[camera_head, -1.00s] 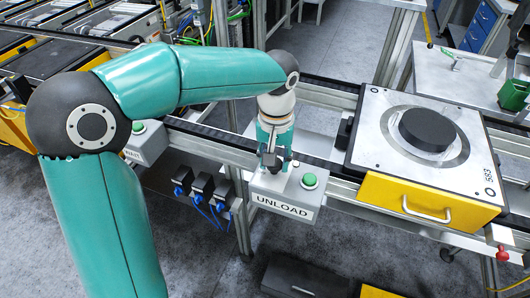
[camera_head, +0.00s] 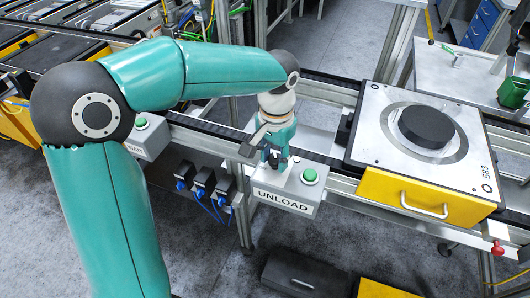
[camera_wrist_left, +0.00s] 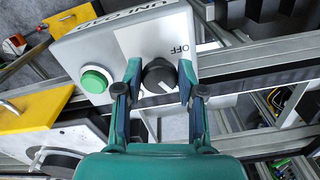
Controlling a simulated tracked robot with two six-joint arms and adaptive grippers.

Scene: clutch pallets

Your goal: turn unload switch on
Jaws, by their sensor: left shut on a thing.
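The grey unload switch box (camera_head: 290,200) carries the label UNLOAD on its front and is fixed to the conveyor rail. On its top face are a green button (camera_head: 310,176) and a black rotary knob (camera_wrist_left: 159,76). The left wrist view shows the green button (camera_wrist_left: 95,79) beside the knob and the word OFF on the plate. A white mark shows on the knob. My left gripper (camera_head: 274,166) points down onto the box. Its fingers (camera_wrist_left: 158,88) are shut on the knob, one on each side. The fingers partly hide the knob in the head view. My right gripper is out of view.
A yellow-fronted pallet (camera_head: 425,205) with a black disc (camera_head: 427,128) sits on the conveyor to the right. A second switch box (camera_head: 148,138) is at left, near my arm. Blue-cabled connectors (camera_head: 205,182) hang below the rail. A green bin (camera_head: 513,92) stands far right.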

